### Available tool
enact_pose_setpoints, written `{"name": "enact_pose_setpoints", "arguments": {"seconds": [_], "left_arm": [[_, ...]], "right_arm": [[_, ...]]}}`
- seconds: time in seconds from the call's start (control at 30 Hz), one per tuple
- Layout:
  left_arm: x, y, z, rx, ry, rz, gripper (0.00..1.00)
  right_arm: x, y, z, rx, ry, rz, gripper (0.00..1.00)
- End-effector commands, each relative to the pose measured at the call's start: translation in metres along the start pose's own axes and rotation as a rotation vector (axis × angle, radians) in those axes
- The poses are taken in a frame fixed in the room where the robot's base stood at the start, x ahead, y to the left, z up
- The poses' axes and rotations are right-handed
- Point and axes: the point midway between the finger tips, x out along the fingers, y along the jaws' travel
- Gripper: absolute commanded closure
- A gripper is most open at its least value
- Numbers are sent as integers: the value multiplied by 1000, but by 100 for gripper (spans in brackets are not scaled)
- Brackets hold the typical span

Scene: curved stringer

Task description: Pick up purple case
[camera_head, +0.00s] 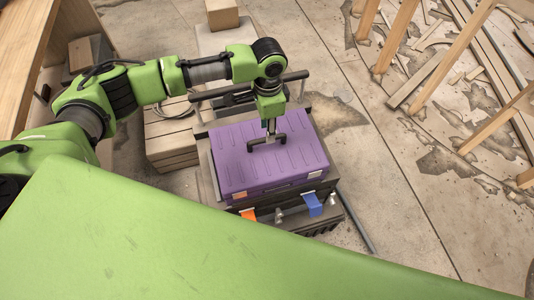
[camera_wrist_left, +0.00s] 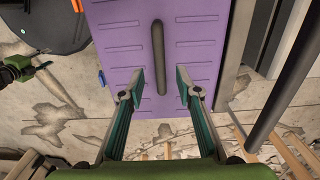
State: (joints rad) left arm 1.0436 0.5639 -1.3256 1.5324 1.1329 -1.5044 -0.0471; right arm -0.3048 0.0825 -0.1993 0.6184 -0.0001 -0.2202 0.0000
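The purple case (camera_head: 300,165) lies flat on a dark box or cart in the head view, with ridges on its lid. It also fills the upper middle of the left wrist view (camera_wrist_left: 205,40). A dark bar handle (camera_wrist_left: 158,45) stands along the middle of the lid. My left gripper (camera_head: 268,138) hangs over the case. In the left wrist view my left gripper (camera_wrist_left: 160,82) is open, with one finger on each side of the handle's near part and a gap to both. Contact with the lid cannot be told. My right gripper is not in view.
Beneath the case are an orange clamp (camera_head: 248,215) and a blue clamp (camera_head: 312,204). A cart rail (camera_head: 290,77) runs behind the case. Stacked wooden blocks (camera_head: 170,145) stand left of it. Wooden posts (camera_head: 396,37) rise at the right. Stained floor (camera_head: 385,200) lies open right of the cart.

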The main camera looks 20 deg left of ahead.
Motion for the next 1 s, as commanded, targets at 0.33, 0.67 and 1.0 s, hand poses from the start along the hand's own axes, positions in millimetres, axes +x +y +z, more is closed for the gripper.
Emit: {"name": "enact_pose_setpoints", "arguments": {"seconds": [0.33, 0.67, 1.0], "left_arm": [[37, 0, 3, 1, -2, 2, 69], [59, 0, 3, 1, 1, 0, 69], [58, 0, 3, 1, 0, 0, 100]], "right_arm": [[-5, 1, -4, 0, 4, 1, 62], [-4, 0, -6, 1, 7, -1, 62], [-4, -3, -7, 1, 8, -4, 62]]}}
